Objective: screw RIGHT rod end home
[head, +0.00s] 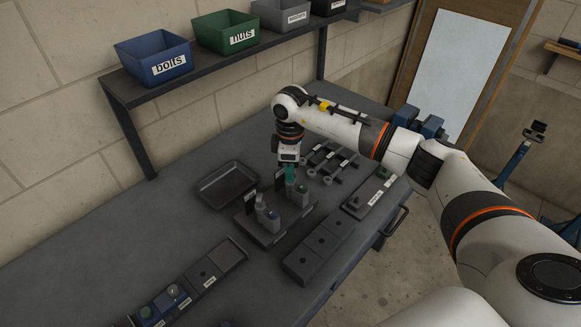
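My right gripper (290,172) points down over a dark fixture (268,236) in the middle of the bench. A teal piece shows directly below the wrist, and I cannot tell whether it is a finger or a held part. The fingertips are too small to show whether they are open or shut. The fixture carries a grey upright block (262,209) on its left and another block (300,196) under the gripper. I cannot make out the right rod end or its thread there. Several ring-ended rods (328,179) lie on a rack just right of the gripper. My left gripper is out of view.
A shelf holds a blue bolts bin (153,60), a green nuts bin (226,32) and a grey bin (281,13). An empty dark tray (227,184) lies left of the fixture.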

